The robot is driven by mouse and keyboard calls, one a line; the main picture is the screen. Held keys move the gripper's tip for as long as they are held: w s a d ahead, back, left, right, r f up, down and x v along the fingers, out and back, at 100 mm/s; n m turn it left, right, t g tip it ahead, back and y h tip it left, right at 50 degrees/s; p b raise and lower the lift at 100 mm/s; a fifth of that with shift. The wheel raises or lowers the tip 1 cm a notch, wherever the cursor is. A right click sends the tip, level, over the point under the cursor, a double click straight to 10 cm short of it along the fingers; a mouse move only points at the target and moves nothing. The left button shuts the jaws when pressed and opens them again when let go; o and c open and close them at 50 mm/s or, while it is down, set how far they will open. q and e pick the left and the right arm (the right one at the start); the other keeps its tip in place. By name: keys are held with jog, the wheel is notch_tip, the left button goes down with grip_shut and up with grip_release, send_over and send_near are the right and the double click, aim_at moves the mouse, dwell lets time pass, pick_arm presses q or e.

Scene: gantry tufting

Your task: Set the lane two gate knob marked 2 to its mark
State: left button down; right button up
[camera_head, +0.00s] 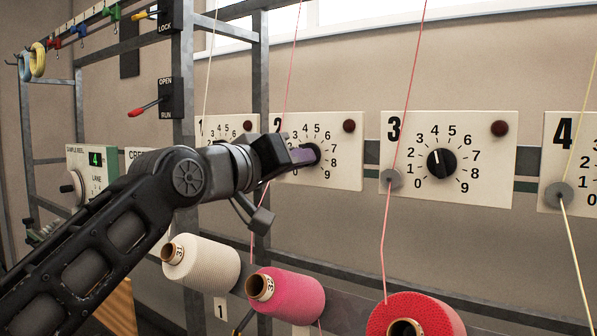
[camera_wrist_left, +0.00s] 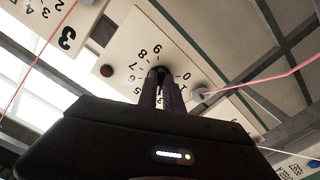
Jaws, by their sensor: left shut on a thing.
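In the left wrist view the fingers (camera_wrist_left: 166,88) close on the knob at the middle of the dial plate (camera_wrist_left: 137,47), which appears upside down. The knob's pointer is hidden, so its setting cannot be read. My right gripper is not in view.
Gate plate 3 (camera_head: 478,120) is to the right, with its knob (camera_head: 441,163) pointing near 4. Plate 4 (camera_head: 551,140) is beyond it, and plate 1 (camera_head: 225,130) is behind my arm. Threads run down past the plates to a white cone (camera_head: 212,262) and a pink cone (camera_head: 295,295).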

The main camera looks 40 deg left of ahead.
pick_arm(q)
jog(key=shift+m+b, duration=0.5)
jog(key=shift+m, duration=0.8)
jog(key=c, duration=1.5)
grip_release()
jog(key=s+b, duration=0.2)
jog(key=s, duration=0.6)
